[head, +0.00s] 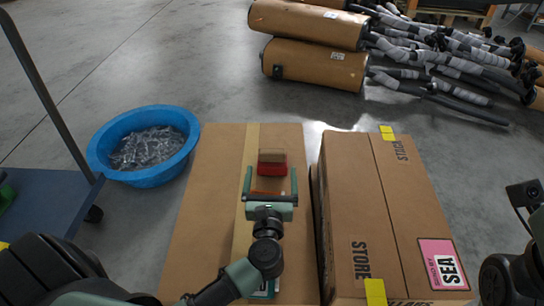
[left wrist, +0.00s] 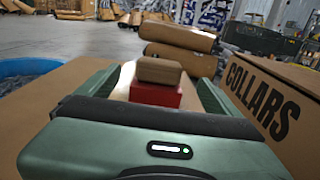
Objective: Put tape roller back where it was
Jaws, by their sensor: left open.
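The tape roller (head: 272,168) is a red block-like body with a brown part on top. It sits on the closed cardboard box in the middle (head: 205,210), over the paler tape strip. It also shows in the left wrist view (left wrist: 155,95), between and beyond the green fingers. My left gripper (head: 270,180) is open, low over the same box, with its fingers pointing at the roller and spread to either side of its near end. I see no finger closed on it. At the right edge only dark parts of my right arm show; its fingers are not visible.
A taller cardboard box (head: 345,200) with yellow tape and a pink label stands close on the right. A blue tub (head: 145,178) holding clear plastic is at the left, near a blue cart (head: 50,205). Mufflers (head: 315,65) lie on the floor behind. The middle box's left side is clear.

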